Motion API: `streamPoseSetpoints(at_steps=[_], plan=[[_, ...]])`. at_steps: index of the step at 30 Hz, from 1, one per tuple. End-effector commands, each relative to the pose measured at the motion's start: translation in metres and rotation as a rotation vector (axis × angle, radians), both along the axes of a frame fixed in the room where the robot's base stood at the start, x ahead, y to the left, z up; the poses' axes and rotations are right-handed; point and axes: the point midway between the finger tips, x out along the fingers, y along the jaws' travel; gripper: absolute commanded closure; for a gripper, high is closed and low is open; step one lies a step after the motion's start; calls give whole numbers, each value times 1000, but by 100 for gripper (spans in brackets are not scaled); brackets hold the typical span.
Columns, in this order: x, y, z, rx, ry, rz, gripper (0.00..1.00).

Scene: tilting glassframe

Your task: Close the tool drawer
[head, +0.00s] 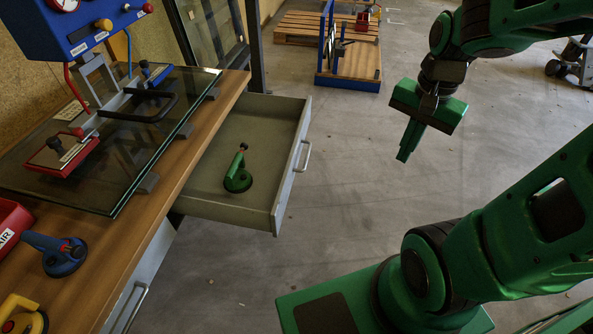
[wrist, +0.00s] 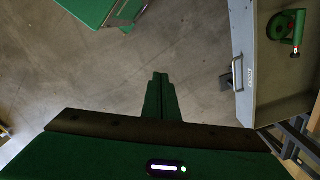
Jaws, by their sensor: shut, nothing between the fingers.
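The tool drawer (head: 262,215) is pulled out from under the wooden workbench, in the middle of the head view. Its grey front carries a metal handle (head: 304,156). A green suction cup tool (head: 238,177) lies inside the drawer. In the wrist view the drawer (wrist: 246,103), its handle (wrist: 237,73) and the green tool (wrist: 285,27) show at the upper right. My gripper (head: 404,156) is in the air to the right of the drawer front, apart from the handle. Its fingers (wrist: 160,80) are together and empty, pointing down.
On the workbench (head: 150,245) are a glass pane (head: 115,185), a blue suction tool (head: 55,252) and a red box (head: 12,222). A wooden pallet (head: 300,27) and a blue-edged wooden stand (head: 350,65) are at the back. The floor between gripper and drawer is clear.

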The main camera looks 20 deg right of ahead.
Motion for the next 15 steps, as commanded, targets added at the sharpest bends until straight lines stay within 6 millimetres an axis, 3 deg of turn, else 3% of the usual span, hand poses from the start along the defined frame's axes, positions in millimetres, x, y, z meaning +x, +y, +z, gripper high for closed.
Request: streamPoseSetpoints(at_steps=[6,15], plan=[[60,32,-33,58,-15,-317,100],[126,93,-84,180,6,-781,100]])
